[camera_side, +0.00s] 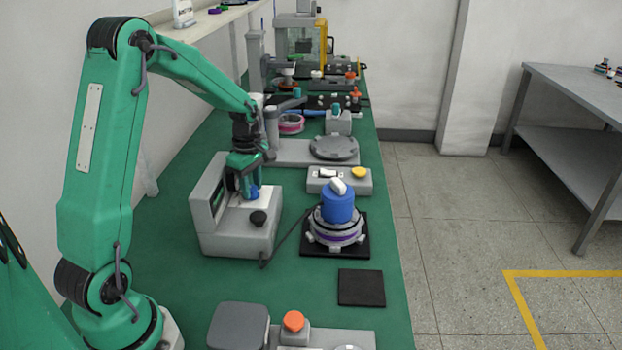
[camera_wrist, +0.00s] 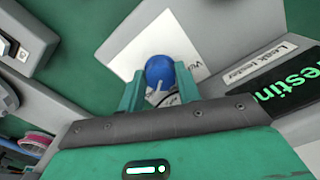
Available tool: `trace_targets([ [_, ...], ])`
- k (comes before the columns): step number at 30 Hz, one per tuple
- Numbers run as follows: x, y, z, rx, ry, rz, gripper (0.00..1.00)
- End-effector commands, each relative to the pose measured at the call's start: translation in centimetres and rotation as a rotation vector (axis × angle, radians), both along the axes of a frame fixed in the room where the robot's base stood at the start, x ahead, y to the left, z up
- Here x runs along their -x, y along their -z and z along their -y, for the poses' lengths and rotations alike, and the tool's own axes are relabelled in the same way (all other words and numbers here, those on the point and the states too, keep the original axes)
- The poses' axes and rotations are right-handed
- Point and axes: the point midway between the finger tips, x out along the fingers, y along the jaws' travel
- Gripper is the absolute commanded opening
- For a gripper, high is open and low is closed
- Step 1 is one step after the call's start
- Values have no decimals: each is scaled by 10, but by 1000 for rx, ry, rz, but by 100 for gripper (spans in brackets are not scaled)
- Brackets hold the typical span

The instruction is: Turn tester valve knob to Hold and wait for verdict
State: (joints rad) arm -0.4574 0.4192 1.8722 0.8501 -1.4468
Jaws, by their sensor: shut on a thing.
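The grey leak tester (camera_side: 236,236) stands on the green bench in the side view. Its blue valve knob (camera_wrist: 168,72) sits on a white label plate in the wrist view, with the label partly hidden. My gripper (camera_side: 246,192) reaches down over the tester, and in the wrist view its green fingers (camera_wrist: 160,92) are shut on the blue knob from both sides. The tester's screen (camera_wrist: 287,86) reads "Testin" in green, cut off at the edge. The knob's pointer position is hard to read.
A black knob (camera_side: 258,218) sits on the tester's front. A blue cap on a hub motor (camera_side: 338,228) stands to the right on a black pad, linked by a dark hose. A grey switch box (camera_side: 345,184) stands behind it. An empty black pad (camera_side: 361,287) lies in front.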

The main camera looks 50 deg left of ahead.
Motion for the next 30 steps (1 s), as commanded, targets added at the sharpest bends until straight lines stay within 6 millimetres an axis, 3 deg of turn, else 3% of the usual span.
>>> trace_targets([
  [6, 0, -1, 0, 0, 3, 0, 11],
  [7, 0, -1, 0, 0, 3, 0, 35],
  [10, 0, -1, 0, 0, 2, 0, 55],
  [22, 0, -3, 0, 0, 0, 0, 55],
  [30, -1, -26, 0, -1, 0, 4, 55],
])
